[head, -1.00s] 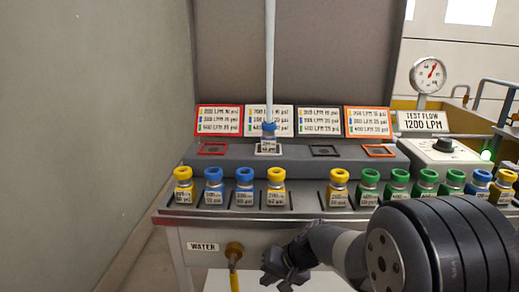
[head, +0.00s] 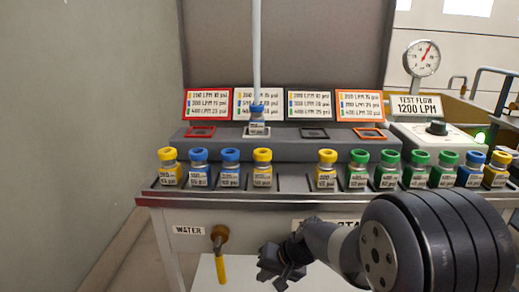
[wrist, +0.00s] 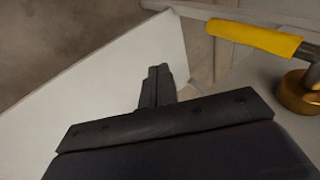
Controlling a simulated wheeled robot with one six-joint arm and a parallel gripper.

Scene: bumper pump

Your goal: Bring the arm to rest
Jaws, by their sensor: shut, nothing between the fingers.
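My gripper (head: 282,266) is in the lower middle of the head view, in front of the test bench (head: 330,206) and below its top edge. It is shut and empty. In the wrist view its closed fingers (wrist: 157,88) point toward a pale flat panel (wrist: 90,75). Nothing touches the fingers. My arm reaches in from the lower right.
A brass water valve (head: 220,234) with a yellow handle sits left of my gripper; the handle (wrist: 255,36) also shows in the wrist view. A row of capped bottles (head: 263,168) lines the bench top. One blue-capped bottle (head: 257,118) stands on the raised step.

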